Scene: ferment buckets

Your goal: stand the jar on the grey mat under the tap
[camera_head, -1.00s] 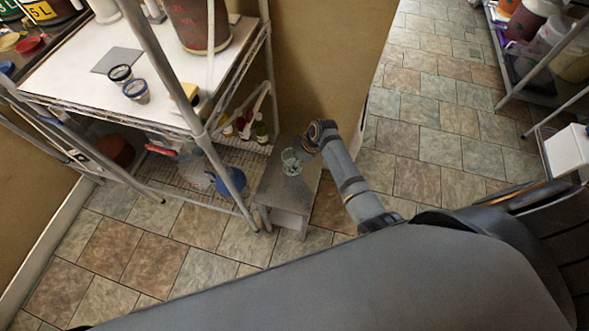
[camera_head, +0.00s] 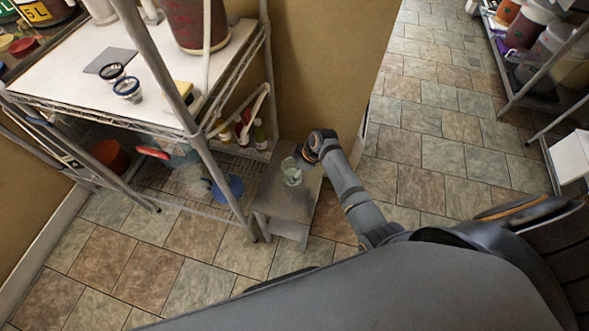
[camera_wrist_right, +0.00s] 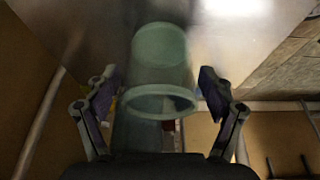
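A pale green, clear glass jar (camera_head: 291,173) stands on a small grey stool (camera_head: 276,198) beside the shelf rack. In the right wrist view the jar (camera_wrist_right: 160,62) lies between my right gripper's (camera_wrist_right: 160,92) two spread fingers, its round rim towards the camera. A gap shows on both sides. In the head view my right gripper (camera_head: 304,157) is at the jar's upper right. The grey mat (camera_head: 110,61) lies bare on the white rack top. A dark red bucket (camera_head: 195,22) stands right of it; I cannot make out the tap clearly. My left gripper is out of view.
Two small jars with dark and blue rims (camera_head: 127,88) stand just in front of the mat. A rack post (camera_head: 150,50) crosses before the white top. A pale tube (camera_head: 206,55) hangs down near the bucket. Bottles (camera_head: 250,130) and a blue item are on the lower shelf.

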